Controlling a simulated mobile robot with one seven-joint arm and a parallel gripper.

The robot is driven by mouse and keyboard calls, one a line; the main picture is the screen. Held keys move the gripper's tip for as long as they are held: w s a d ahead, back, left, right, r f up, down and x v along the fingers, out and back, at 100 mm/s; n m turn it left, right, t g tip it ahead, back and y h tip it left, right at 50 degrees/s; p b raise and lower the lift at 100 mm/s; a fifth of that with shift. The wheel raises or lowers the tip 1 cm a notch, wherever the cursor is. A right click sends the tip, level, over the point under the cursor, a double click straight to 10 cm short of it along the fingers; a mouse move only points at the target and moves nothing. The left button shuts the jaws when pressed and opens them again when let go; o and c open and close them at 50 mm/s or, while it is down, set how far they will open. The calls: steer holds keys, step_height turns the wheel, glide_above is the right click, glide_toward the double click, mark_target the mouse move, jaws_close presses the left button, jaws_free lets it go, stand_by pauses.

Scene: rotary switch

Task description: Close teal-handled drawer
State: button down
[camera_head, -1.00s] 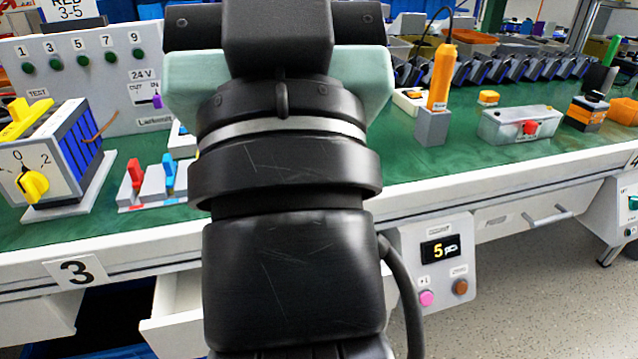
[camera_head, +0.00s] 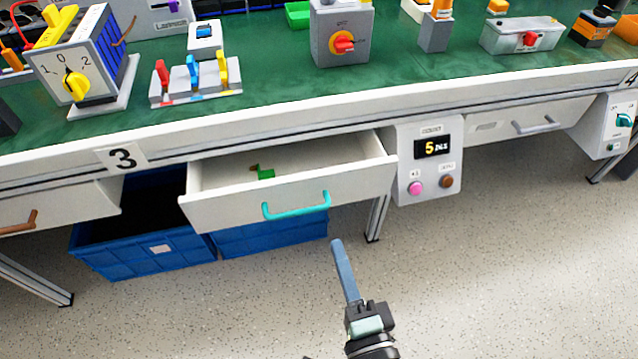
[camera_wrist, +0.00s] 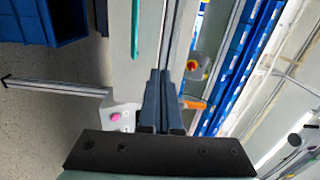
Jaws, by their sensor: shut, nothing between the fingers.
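The teal-handled drawer (camera_head: 230,208) is pulled out from under the bench, at the middle left of the head view. Its teal handle (camera_head: 296,206) is on the front panel. A small green object (camera_head: 264,173) lies inside the drawer. My gripper (camera_head: 337,243) is below and to the right of the handle, apart from the drawer, over the floor. Its fingers are together and empty. In the wrist view the closed fingers (camera_wrist: 160,73) point up the picture, and the teal handle (camera_wrist: 135,28) shows ahead to their left.
Blue crates (camera_head: 140,250) stand on the floor under the drawer. A counter box (camera_head: 430,160) hangs from the bench just right of the drawer. A closed drawer with a grey handle (camera_head: 535,126) is farther right. The floor in front is clear.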

mark_target(314, 179)
steer(key=x, duration=1.3)
steer(key=shift+w+a+f, duration=0.15)
steer(key=shift+f, duration=0.2)
steer(key=b+x, duration=0.2)
steer(key=x, duration=0.6)
steer(key=shift+f, duration=0.15)
steer(key=shift+w, duration=0.3)
steer(key=shift+a+r, duration=0.1)
steer(key=shift+r, duration=0.3)
